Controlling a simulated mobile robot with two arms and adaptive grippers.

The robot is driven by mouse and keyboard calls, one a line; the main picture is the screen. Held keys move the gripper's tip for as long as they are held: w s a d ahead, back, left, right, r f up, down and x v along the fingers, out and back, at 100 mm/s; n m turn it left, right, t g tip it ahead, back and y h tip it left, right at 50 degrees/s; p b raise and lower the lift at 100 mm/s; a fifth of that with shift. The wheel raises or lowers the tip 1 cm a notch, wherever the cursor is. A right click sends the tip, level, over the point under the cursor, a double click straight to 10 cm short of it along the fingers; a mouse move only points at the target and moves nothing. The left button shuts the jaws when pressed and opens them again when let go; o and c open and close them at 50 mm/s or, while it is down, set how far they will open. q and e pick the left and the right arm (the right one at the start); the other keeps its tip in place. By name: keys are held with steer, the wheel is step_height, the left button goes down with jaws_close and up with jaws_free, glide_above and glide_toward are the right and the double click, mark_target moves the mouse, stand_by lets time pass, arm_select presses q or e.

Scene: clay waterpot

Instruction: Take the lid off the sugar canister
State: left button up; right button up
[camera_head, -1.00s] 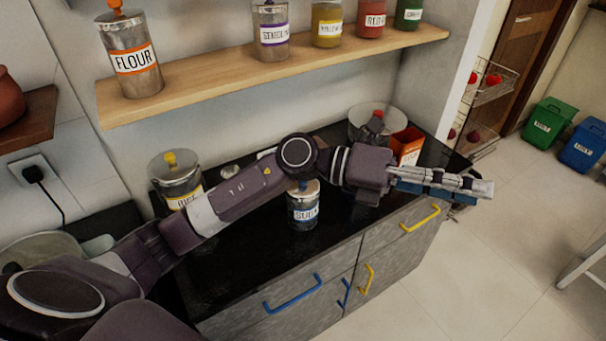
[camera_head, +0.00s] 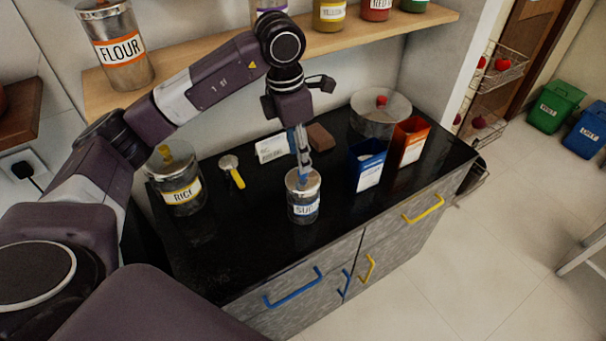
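The sugar canister (camera_head: 303,207) stands upright on the black counter, a small metal and glass jar with a white label partly reading "SU". Its metal lid (camera_head: 296,182) is on it. My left gripper (camera_head: 301,172) points down right at the top of the lid, with its fingers close together. A blue knob seems to be at the fingertips, but the fingers hide most of it, so I cannot tell whether they grip it. My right gripper is not in view.
A rice canister (camera_head: 180,190), a yellow-handled scoop (camera_head: 232,172), a blue box (camera_head: 367,166), an orange box (camera_head: 409,143) and a round lidded pot (camera_head: 380,117) share the counter (camera_head: 250,245). The shelf (camera_head: 200,85) with the flour canister (camera_head: 118,50) is behind my arm.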

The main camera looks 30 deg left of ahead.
arm_select(q)
steer(key=f, duration=0.1)
steer(key=f+p, duration=0.1)
steer(key=f, duration=0.1)
steer(key=shift+w+d+f, duration=0.15)
steer(key=shift+d+f, duration=0.1)
steer(key=shift+f, duration=0.1)
steer(key=shift+w+f, duration=0.1)
steer(key=shift+f, duration=0.3)
steer(key=shift+c, duration=0.2)
jaws_close()
